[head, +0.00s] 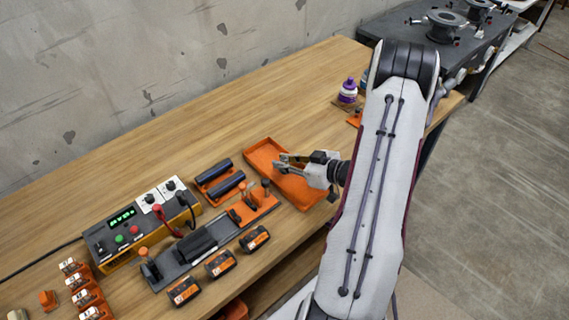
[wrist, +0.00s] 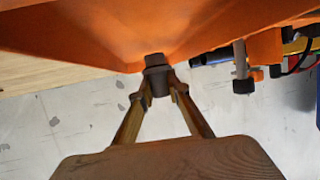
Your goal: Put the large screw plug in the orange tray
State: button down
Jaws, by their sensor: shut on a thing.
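The orange tray (head: 302,197) lies on the wooden bench in the head view, and my gripper (head: 278,164) is over it. In the wrist view the tray (wrist: 75,35) fills the top of the picture. My gripper (wrist: 159,88) there is shut on a grey stepped plug (wrist: 156,68), the large screw plug, held between the fingertips in front of the tray. In the head view the plug is too small to tell from the fingers. I cannot tell whether the plug touches the tray.
Left of the tray lie dark cylinders (head: 226,184) in an orange holder and a clamp fixture (head: 197,243). A control box (head: 124,232) and several orange-black blocks (head: 220,263) are farther left. A purple-capped bottle (head: 348,90) stands behind. The bench's back left is clear.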

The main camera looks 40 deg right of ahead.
jog(key=shift+f, duration=0.5)
jog(key=shift+f, duration=0.15)
jog(key=c, duration=1.9)
grip_release()
jog(key=shift+v, duration=6.05)
jog(key=shift+w, duration=0.1)
